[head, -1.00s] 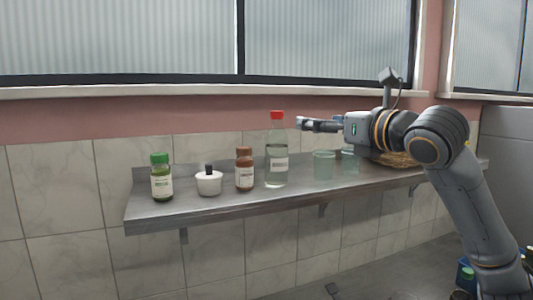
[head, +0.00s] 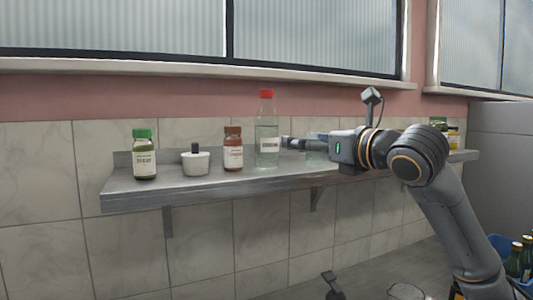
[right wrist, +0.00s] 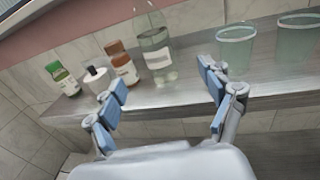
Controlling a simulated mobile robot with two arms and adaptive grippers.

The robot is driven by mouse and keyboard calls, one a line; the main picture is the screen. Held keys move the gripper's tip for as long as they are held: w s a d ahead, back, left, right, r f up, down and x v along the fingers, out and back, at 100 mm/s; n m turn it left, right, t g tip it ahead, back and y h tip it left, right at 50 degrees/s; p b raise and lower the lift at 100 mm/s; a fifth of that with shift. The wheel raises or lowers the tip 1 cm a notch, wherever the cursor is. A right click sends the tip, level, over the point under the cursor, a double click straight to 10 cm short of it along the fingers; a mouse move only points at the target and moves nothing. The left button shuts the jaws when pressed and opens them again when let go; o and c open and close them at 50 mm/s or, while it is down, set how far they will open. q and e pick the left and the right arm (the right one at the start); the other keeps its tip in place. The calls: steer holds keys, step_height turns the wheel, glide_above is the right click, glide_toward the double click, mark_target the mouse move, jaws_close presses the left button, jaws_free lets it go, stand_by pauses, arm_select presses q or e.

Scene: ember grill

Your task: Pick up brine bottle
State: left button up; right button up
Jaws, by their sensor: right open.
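The tall clear bottle (head: 267,130) with a red cap and white label, which looks like the brine bottle, stands upright on the metal shelf (head: 215,190). It also shows in the right wrist view (right wrist: 155,50), its cap cut off at the top edge. My right gripper (head: 288,143) reaches in from the right, at the height of the bottle's label. In the right wrist view its blue-padded fingers (right wrist: 163,85) are open and empty, with the bottle beyond them. I cannot tell the exact gap. My left gripper is out of view.
Left of the bottle stand a brown bottle (head: 233,152), a white pot (head: 195,162) and a green-capped jar (head: 144,158). To its right are two clear tumblers (right wrist: 236,45), (right wrist: 297,40), close to my right gripper. Tiled wall (head: 95,140) lies behind the shelf.

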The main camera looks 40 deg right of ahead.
mark_target(274, 138)
steer(key=w+p, duration=0.1)
steer(key=w, duration=0.1)
steer(key=w+p, duration=0.2)
steer(key=w, duration=0.1)
steer(key=w+d+p, duration=0.1)
steer(key=w, duration=0.2)
steer(key=shift+d+f+p, duration=0.1)
steer(key=shift+p, duration=0.3)
steer(key=shift+w+f, duration=0.1)
steer(key=shift+w, duration=0.1)
steer(key=w+p, duration=0.4)
steer(key=p, duration=0.2)
steer(key=shift+w, duration=0.25)
steer(key=shift+w+f+p, duration=0.1)
steer(key=shift+w+p, duration=0.25)
steer(key=shift+p, duration=0.25)
steer(key=shift+f, duration=0.15)
